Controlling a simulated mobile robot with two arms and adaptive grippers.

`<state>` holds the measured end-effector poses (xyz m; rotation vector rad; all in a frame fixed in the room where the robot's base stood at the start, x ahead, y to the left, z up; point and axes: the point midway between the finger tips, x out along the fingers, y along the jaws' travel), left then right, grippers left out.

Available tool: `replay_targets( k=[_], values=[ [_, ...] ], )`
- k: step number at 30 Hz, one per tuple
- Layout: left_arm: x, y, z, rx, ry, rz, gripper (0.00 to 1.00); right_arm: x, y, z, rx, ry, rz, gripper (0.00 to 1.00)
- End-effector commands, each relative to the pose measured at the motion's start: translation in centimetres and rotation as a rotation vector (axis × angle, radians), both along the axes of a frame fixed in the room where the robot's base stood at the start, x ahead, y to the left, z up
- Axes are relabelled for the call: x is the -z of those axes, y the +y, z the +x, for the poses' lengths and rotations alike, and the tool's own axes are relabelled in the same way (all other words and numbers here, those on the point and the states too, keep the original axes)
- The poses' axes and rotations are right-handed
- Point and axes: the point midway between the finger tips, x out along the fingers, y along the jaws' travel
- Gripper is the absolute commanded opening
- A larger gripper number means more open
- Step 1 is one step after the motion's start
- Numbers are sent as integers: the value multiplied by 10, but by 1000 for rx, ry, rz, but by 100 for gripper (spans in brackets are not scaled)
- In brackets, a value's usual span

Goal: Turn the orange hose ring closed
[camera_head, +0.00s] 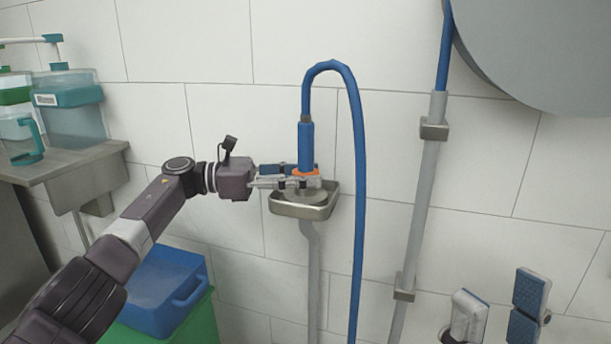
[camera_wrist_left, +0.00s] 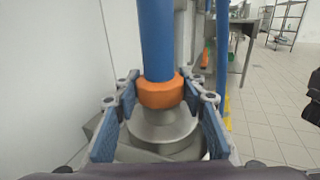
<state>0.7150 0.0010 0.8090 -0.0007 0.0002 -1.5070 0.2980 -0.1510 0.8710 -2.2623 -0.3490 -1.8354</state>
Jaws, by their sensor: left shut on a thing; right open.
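The orange hose ring (camera_head: 306,172) sits at the lower end of the blue hose nozzle (camera_head: 305,145), above a small metal basin (camera_head: 306,209) on the wall. My left gripper (camera_head: 298,180) reaches in from the left and is shut on the ring. In the left wrist view, the ring (camera_wrist_left: 161,92) lies between the blue-padded fingers of the left gripper (camera_wrist_left: 160,95). A round metal fitting (camera_wrist_left: 163,130) is directly below the ring. The nozzle stands upright. My right gripper (camera_head: 500,308) is at the lower right, open, apart from the ring.
The blue hose (camera_head: 359,200) loops over and hangs down just right of the basin. A grey wall pipe (camera_head: 419,200) is further right. A steel counter (camera_head: 70,158) with containers is at the left. A blue crate (camera_head: 160,290) stands on a green one below.

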Motion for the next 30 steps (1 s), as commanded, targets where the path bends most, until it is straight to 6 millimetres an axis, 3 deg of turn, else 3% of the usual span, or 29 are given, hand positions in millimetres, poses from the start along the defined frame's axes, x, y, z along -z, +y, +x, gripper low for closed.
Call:
replay_targets(
  k=[1, 2, 6, 17, 22, 30],
  values=[
    [0, -1, -1, 2, 0, 0, 14, 0, 0, 0, 0, 0, 0, 41],
    [0, -1, -1, 2, 0, 0, 40, 0, 0, 0, 0, 0, 0, 41],
    [0, -1, 0, 2, 0, 0, 55, 0, 0, 0, 0, 0, 0, 41],
    [0, 5, 0, -1, 0, 0, 56, 0, 0, 0, 1, -2, 1, 41],
    [0, 30, -1, -3, 0, 0, 56, 0, 0, 0, 0, -1, 0, 41],
    [0, 90, -5, -4, 1, -1, 56, 0, 0, 0, 0, -1, 0, 41]
  ],
)
